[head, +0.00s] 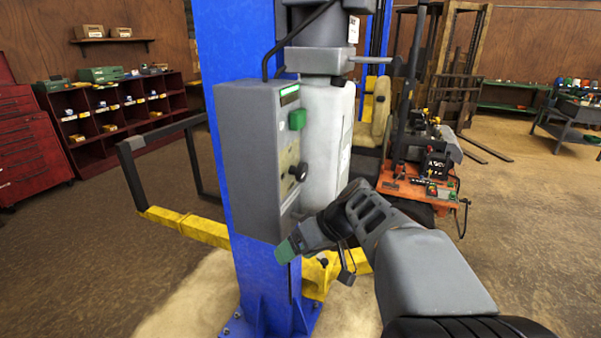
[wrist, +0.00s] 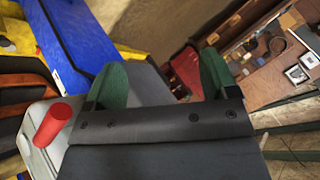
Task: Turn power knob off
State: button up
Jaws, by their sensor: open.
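The grey control box (head: 252,160) is mounted on the blue lift post (head: 228,40). Its narrow right face carries a lit green display (head: 289,91), a green button (head: 297,119) and, lower down, a black power knob (head: 299,171). The knob's exact setting is too small to tell. My gripper (head: 285,248) is below the box's lower edge, apart from the knob. In the wrist view its two green fingers (wrist: 163,80) stand wide apart with nothing held between them. I cannot make out the knob in the wrist view.
A white tank (head: 325,125) stands right beside the box's control face. Yellow lift arms (head: 185,226) reach out low from the post. An orange mower (head: 425,185) is behind on the right. A red cylinder (wrist: 52,122) shows near the gripper in the wrist view.

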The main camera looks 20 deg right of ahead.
jog(key=w+d+r+n+t+y, duration=0.2)
jog(key=w+d+r+t+y, duration=0.15)
jog(key=d, duration=0.35)
jog(key=n+t+y+b, duration=0.1)
jog(key=n+t, duration=0.3)
jog(key=t, duration=0.2)
send_near(305, 170)
jog(key=p+x, duration=0.3)
jog(key=x, duration=0.6)
jog(key=shift+r, duration=0.1)
jog(key=shift+x, duration=0.9)
jog(key=c, duration=0.9)
jog(key=shift+o, duration=0.2)
